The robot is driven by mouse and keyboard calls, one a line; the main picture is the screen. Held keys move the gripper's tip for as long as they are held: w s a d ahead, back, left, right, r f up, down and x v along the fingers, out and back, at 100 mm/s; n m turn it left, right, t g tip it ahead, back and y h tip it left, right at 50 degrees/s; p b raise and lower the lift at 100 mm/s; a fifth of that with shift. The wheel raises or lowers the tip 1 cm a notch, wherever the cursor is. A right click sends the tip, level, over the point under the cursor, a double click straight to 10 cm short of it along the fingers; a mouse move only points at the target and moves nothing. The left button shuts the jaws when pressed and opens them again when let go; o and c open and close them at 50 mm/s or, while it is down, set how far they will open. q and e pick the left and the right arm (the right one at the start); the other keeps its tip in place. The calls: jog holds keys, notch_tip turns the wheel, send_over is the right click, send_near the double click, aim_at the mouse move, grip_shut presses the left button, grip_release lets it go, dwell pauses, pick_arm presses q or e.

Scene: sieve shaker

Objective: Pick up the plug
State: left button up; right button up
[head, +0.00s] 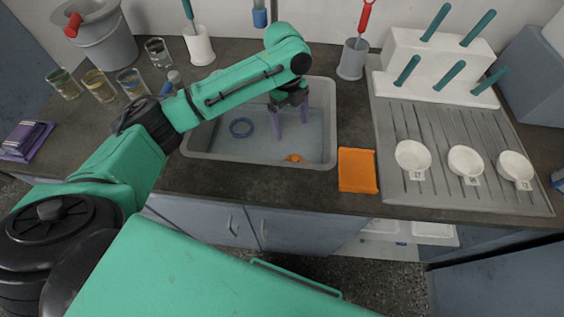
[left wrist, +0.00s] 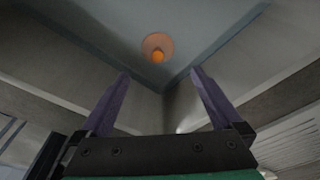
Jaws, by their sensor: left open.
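The plug (head: 294,158) is a small orange piece low in the grey sink (head: 328,135), near its front wall. In the left wrist view the plug (left wrist: 157,47) is a round orange disc with a brighter knob, lying beyond the fingertips and roughly centred between them. My left gripper (head: 290,128) points down into the sink, behind the plug in the head view. Its two purple fingers, also in the left wrist view (left wrist: 159,75), are apart with nothing between them. My right gripper is not in view.
The sink walls surround the gripper. An orange cloth or sponge (head: 357,170) lies right of the sink. A ribbed drainboard (head: 440,195) holds three white dishes. Glasses (head: 98,86) stand at the left.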

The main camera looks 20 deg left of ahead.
pick_arm(q)
jog(key=f, duration=0.2)
send_over(295, 158)
jog(key=f, duration=0.6)
jog(key=shift+w+a, duration=0.25)
jog(key=f, duration=0.5)
jog(key=shift+s+d+f+p, duration=0.15)
jog(key=shift+s+d+p, duration=0.15)
jog(key=shift+p, duration=0.05)
jog(key=shift+f, duration=0.15)
jog(key=c, duration=1)
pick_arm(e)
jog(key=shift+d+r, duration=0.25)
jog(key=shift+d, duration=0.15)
